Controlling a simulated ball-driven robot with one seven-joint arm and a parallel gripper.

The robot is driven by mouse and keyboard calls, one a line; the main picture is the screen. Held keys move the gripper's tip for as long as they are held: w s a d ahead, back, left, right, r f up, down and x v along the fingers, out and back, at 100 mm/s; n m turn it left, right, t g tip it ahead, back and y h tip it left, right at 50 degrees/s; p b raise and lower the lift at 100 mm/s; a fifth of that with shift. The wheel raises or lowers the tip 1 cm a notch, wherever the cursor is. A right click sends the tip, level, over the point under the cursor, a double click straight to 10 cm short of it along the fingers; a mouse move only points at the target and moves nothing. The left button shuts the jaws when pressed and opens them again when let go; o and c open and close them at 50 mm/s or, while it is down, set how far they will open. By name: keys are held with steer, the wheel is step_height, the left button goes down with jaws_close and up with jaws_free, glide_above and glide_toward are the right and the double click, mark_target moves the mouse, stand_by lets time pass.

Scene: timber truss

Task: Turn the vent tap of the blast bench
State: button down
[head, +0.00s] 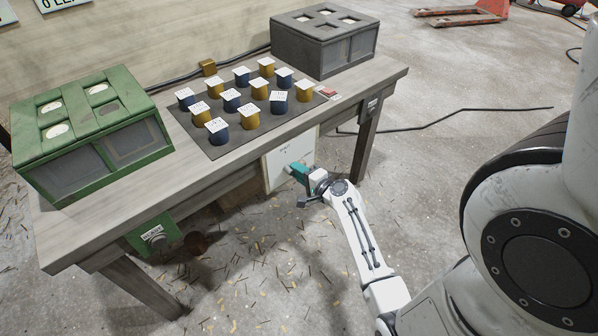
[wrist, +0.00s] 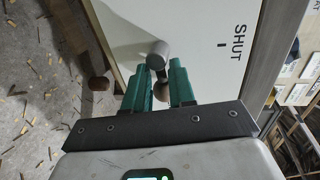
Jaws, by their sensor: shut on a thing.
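The vent tap (wrist: 159,54) shows in the wrist view as a grey cylinder on a white panel (wrist: 205,25) marked "SHUT". A brownish rounded end (wrist: 161,91) shows between the fingers, and seems to be the end of its handle. My gripper (wrist: 158,82) has its green fingers on both sides of the handle, shut on it. In the head view my gripper (head: 301,172) is at the white panel (head: 277,165), under the front edge of the bench (head: 230,160). The tap itself is hidden there by the gripper.
On the bench stand a green box (head: 90,120) at left, a dark grey box (head: 325,45) at the far end and several blue and yellow canisters (head: 250,118) on a dark mat. A green fitting (head: 153,235) hangs under the front left edge. Scraps litter the floor.

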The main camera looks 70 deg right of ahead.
steer(key=shift+a+f, duration=0.1)
stand_by(0.4)
steer(key=c, duration=1.2)
jaws_free()
steer(key=v, duration=1)
steer(key=shift+s+a+p, duration=0.15)
steer(key=shift+s+p, duration=0.15)
steer(key=shift+s, duration=0.05)
